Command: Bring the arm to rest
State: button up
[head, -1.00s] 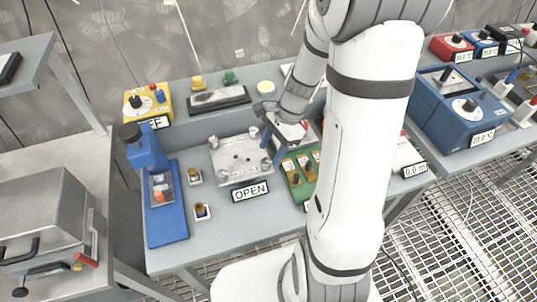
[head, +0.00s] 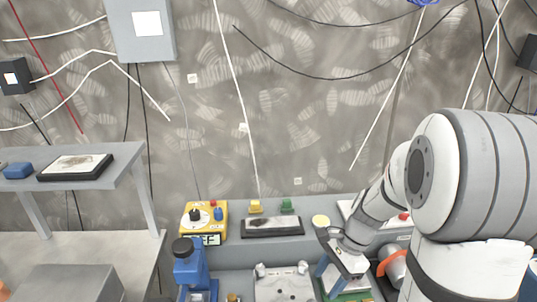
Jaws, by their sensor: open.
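My arm comes in from the right of the head view, and its wrist reaches left and down towards the bench. My gripper (head: 336,282) is open, with its blue fingers pointing down at the bottom edge of the picture. It is just right of the pale metal plate (head: 284,287) and over or beside a green board (head: 357,297), mostly hidden. I see nothing held between the fingers. I cannot tell whether the fingertips touch anything.
A blue press (head: 190,268) stands left of the plate. Behind are a yellow control box (head: 204,220) and a dark-framed tray (head: 272,226). A grey side shelf (head: 120,180) stands at left. The wall above the bench carries cables.

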jog(key=s+a+r+n+t+h, duration=0.3)
jog(key=s+r+n, duration=0.7)
jog(key=n, duration=0.4)
jog(key=shift+s+r+n+t+h, duration=0.25)
jog(key=shift+r+n+t+h, duration=0.15)
jog(key=shift+r+t+h, duration=0.15)
